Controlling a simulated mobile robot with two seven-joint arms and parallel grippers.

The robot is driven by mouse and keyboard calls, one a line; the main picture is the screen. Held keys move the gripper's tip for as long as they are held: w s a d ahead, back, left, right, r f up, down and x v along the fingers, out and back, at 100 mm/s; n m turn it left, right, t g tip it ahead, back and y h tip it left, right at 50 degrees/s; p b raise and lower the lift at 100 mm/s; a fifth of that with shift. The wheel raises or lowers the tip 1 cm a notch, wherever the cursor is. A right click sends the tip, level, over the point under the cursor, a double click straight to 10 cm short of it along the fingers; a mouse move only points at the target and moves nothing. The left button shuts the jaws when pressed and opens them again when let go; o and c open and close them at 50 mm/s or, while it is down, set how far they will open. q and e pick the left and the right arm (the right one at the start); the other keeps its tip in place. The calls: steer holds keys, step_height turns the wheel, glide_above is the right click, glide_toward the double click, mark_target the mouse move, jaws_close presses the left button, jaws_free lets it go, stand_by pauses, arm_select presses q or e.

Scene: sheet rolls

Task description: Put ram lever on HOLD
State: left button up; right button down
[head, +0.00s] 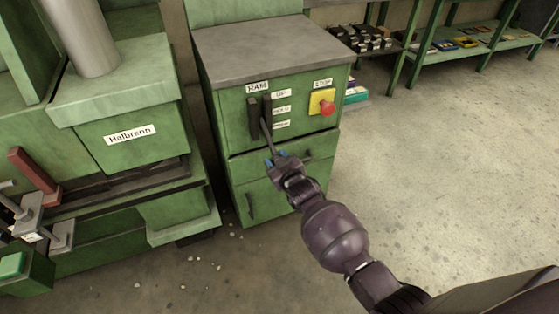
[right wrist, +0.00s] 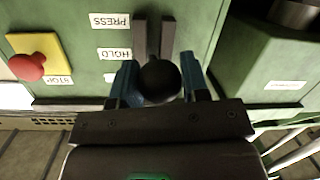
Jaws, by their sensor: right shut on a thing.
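The ram lever (head: 266,133) comes out of a dark slotted plate on the green control cabinet, beside the UP, HOLD and PRESS labels (head: 281,109). In the head view it slopes down from the slot toward my right gripper (head: 277,157). In the right wrist view its round black knob (right wrist: 159,82) sits between the blue fingers of my right gripper (right wrist: 158,78), which is shut on it. That view is upside down, with the HOLD label (right wrist: 114,54) beside the knob. The lever's exact setting is hard to tell. My left gripper is out of view.
A red stop button on a yellow plate (head: 321,102) is right of the lever. The cabinet's grey top (head: 265,50) is bare. A green machine labelled Halbrenn (head: 130,134) stands close on the left. The concrete floor at right is open, with shelves behind.

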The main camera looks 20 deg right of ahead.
mark_target(271, 146)
step_height(271, 146, up, 3)
steer(key=shift+f+p, duration=0.15)
steer(key=shift+p, duration=0.4)
steer(key=r+g+p, duration=0.1)
steer(key=p, duration=0.1)
steer(key=s+r+g+p, duration=0.1)
steer(key=g+p, duration=0.1)
steer(key=shift+p, duration=0.35)
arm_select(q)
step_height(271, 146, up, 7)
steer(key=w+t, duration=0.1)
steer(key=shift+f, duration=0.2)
arm_select(e)
steer(key=shift+r, duration=0.3)
arm_select(q)
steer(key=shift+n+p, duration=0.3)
steer(key=shift+p, duration=0.1)
arm_select(e)
steer(key=shift+w+r, duration=0.1)
steer(key=shift+r, duration=0.15)
steer(key=c, duration=0.7)
jaws_free()
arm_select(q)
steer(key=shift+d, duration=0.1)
arm_select(e)
steer(key=shift+o, duration=0.3)
steer(key=shift+f, duration=0.1)
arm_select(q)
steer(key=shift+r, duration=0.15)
